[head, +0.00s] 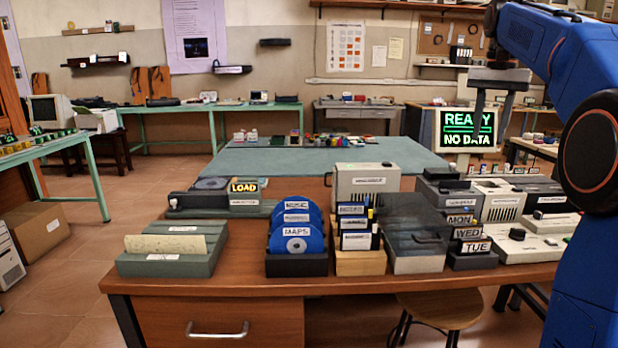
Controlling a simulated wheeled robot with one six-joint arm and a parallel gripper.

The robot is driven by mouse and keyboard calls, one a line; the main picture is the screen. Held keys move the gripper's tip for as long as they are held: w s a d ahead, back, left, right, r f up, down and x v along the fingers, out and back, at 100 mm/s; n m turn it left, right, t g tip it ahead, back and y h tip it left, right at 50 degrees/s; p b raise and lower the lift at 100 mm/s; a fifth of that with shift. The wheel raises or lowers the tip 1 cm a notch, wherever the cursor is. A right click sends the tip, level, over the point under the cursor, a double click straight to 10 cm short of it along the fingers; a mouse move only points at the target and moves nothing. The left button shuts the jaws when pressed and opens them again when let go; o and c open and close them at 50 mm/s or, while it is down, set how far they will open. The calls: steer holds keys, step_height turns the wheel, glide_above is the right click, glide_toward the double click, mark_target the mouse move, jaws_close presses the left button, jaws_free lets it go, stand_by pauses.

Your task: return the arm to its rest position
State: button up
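My blue arm (580,70) rises along the right side of the picture and bends over at the top. My grey gripper (493,112) hangs fingers down at the upper right, in front of the monitor (450,141) that reads READY and NO DATA. Its two fingers stand apart with nothing seen between them. The gripper is above the desk items and appears clear of them.
A wooden desk (200,283) holds a card tray (172,264), blue discs in a dark holder (296,264), a small file box (360,262), a smoky lidded box (415,262) and MON, WED, TUE blocks (470,262). Open floor (150,200) lies left. A stool (437,310) stands at the front.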

steer(key=s+a+f+n+t, duration=0.1)
steer(key=s+a+f+n, duration=0.1)
steer(key=s+a+f, duration=0.5)
steer(key=s+a+f+n+t, duration=0.1)
steer(key=s+a+f+n, duration=0.3)
steer(key=s, duration=0.6)
steer(key=s+a+f+n+t, duration=0.1)
steer(key=s+a+f, duration=0.1)
steer(key=s+f, duration=0.6)
steer(key=s+a+f+n+t, duration=0.1)
steer(key=s+a+f, duration=0.1)
steer(key=s+f, duration=0.7)
step_height(320, 180, down, 6)
steer(key=shift+s+a+r+t, duration=0.15)
steer(key=shift+s+t, duration=0.1)
steer(key=shift+t, duration=0.15)
